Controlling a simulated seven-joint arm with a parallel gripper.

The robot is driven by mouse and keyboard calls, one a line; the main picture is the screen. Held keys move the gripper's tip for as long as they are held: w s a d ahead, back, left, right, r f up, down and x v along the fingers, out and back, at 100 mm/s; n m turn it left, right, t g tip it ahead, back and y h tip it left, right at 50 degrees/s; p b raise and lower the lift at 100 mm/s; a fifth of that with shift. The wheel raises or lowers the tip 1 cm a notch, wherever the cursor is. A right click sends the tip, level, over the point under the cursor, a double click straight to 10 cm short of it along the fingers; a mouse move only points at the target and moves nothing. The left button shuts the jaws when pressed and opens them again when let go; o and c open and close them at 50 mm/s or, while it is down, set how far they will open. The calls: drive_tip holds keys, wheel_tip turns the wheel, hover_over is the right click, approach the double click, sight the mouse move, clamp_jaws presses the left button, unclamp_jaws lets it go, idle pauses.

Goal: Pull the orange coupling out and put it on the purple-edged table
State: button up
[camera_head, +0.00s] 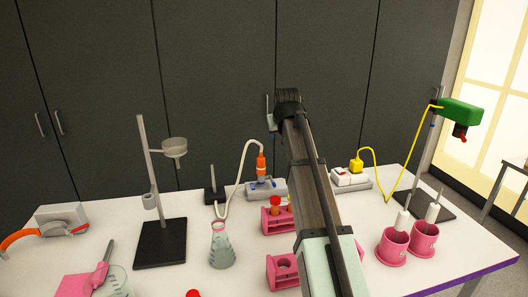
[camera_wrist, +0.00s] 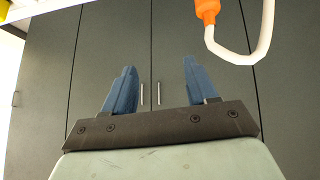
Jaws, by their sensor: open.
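The orange coupling (camera_head: 261,165) stands upright on a grey block (camera_head: 266,189) at the back of the table, with a white hose (camera_head: 236,168) joined to it. In the wrist view the orange coupling (camera_wrist: 207,10) shows at the top edge, partly cut off, with the white hose (camera_wrist: 262,40) looping from it. My gripper (camera_wrist: 155,90) is open and empty, with its blue fingers apart and clear of the coupling. In the head view my arm crosses the middle, and the fingers cannot be made out. The white table has a purple edge (camera_head: 484,275) at the front right.
Pink racks (camera_head: 283,271) and a flask (camera_head: 221,250) stand in front of the coupling. A ring stand (camera_head: 160,245) is at left, and pink cups (camera_head: 392,246) are at right. A yellow connector (camera_head: 356,165) with a yellow cable sits right of my arm.

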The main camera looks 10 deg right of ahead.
drive_tip(key=g+y, duration=0.1)
approach(262, 159)
drive_tip(key=x, duration=0.4)
drive_tip(key=shift+x, duration=4.25)
clamp_jaws()
